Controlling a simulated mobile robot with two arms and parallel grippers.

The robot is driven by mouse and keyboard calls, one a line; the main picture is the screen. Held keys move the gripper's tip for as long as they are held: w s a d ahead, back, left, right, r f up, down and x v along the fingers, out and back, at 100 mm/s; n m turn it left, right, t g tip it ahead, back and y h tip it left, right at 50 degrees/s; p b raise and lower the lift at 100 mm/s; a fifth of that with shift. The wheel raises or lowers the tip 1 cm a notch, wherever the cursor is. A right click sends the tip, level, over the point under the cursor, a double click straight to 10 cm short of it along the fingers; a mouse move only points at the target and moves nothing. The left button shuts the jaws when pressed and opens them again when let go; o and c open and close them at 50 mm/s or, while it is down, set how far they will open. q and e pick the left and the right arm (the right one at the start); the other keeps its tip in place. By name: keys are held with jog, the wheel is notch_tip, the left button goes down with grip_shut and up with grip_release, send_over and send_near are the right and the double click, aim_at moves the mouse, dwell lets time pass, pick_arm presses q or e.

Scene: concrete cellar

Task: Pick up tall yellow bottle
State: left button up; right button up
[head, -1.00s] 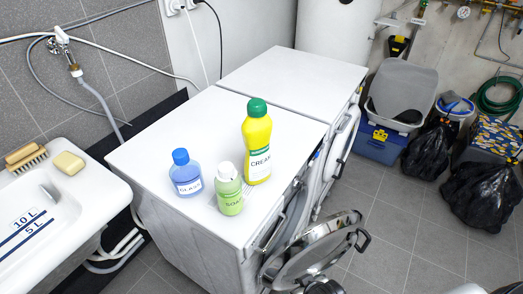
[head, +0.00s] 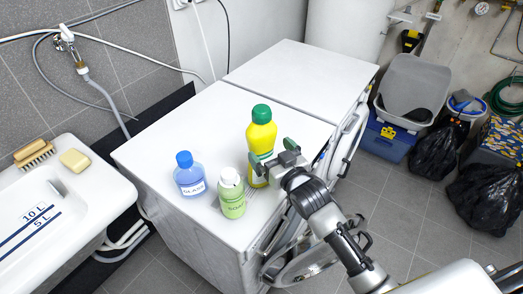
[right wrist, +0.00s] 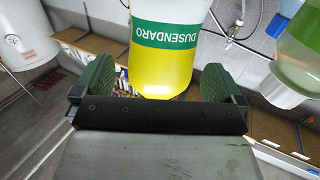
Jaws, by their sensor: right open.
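The tall yellow bottle (head: 261,135) with a green cap stands upright on the white machine top (head: 215,112). My right gripper (head: 273,157) is at its lower body, reaching in from the right, with one finger on either side. In the right wrist view the yellow bottle (right wrist: 165,65) shows between the two green finger pads of the right gripper (right wrist: 157,82). The jaws are open, with a gap visible beside the bottle; whether a pad touches it is unclear. The arm hides part of the bottle's base. My left gripper is not in view.
A green soap bottle (head: 232,195) stands close at the left front of the yellow one, with a blue bottle (head: 188,175) farther left. An open round machine door (head: 300,262) juts out below my arm. The rear machine top (head: 295,75) is clear.

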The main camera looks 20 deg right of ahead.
jog(key=p+x, duration=0.1)
jog(key=x, duration=0.4)
jog(key=shift+a+f, duration=0.1)
jog(key=shift+a, duration=0.05)
jog(key=shift+s, duration=0.15)
jog(key=shift+c, duration=0.5)
jog(key=c, duration=1)
